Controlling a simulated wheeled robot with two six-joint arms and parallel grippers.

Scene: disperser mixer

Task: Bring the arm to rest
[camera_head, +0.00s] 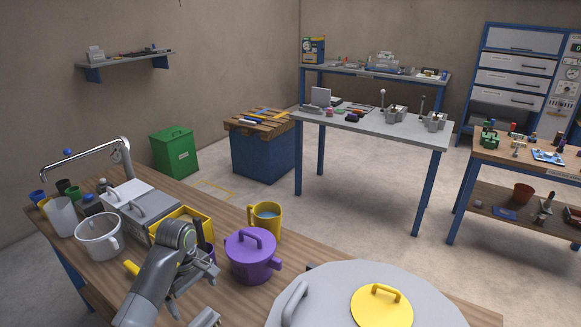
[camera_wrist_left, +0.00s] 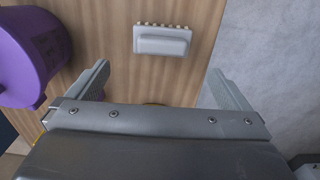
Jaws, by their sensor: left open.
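My left arm comes in from the bottom of the head view and bends down over the wooden table (camera_head: 60,228). Its gripper (camera_head: 187,294) is low over the table, in front of the purple pot (camera_head: 250,258). In the left wrist view the two fingers (camera_wrist_left: 160,88) are wide apart with nothing between them. A light grey brush-like block (camera_wrist_left: 162,41) lies on the table beyond the fingertips. The purple pot also shows at the left edge of the left wrist view (camera_wrist_left: 30,50). My right gripper is not in view.
A yellow mug (camera_head: 266,222), a white pot (camera_head: 99,238), a yellow box (camera_head: 190,218) and a black-handled item stand close around the arm. A large grey lid-like disc (camera_head: 325,295) with a yellow lid (camera_head: 382,308) is at the front right. Open floor lies beyond the table.

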